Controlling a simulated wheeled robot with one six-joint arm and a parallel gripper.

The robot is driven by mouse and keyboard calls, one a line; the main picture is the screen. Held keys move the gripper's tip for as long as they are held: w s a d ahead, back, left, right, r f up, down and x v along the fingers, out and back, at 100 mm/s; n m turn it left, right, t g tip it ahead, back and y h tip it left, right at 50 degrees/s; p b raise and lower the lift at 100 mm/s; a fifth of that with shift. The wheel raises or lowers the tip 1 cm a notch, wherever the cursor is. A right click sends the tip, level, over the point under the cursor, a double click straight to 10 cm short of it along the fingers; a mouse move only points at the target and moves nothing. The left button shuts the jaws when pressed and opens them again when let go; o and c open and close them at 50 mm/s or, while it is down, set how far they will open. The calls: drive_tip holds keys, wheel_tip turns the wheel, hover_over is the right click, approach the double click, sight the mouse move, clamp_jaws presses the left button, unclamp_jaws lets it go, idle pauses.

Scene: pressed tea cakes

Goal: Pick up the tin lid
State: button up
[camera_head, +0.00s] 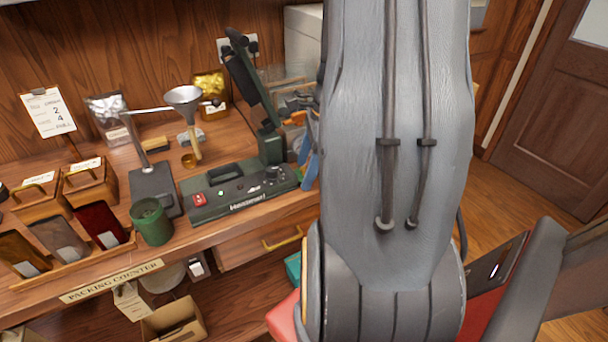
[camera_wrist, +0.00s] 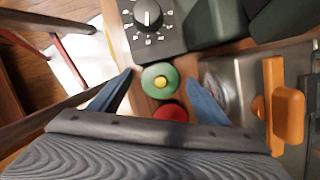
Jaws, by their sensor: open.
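The tin lid (camera_wrist: 158,86) looks like a round green disc with a small yellow knob in the middle. In the wrist view it lies on the wooden counter between the blue fingers of my gripper (camera_wrist: 167,76). The fingers are open, one on each side of the lid, with gaps visible; their height above it is hard to judge. In the head view my arm hides the lid, and only bits of blue finger show beside the arm. An open green tin (camera_head: 152,222) stands on the counter at the left.
A red round thing (camera_wrist: 171,112) sits just below the lid, close to my gripper. A sealer with a dial (camera_wrist: 148,18) is above it. A metal device with orange handles (camera_wrist: 288,105) stands at the right. The counter edge is at the left.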

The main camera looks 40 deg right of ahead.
drive_tip(key=c, duration=1.1)
drive_tip(key=shift+c, duration=0.2)
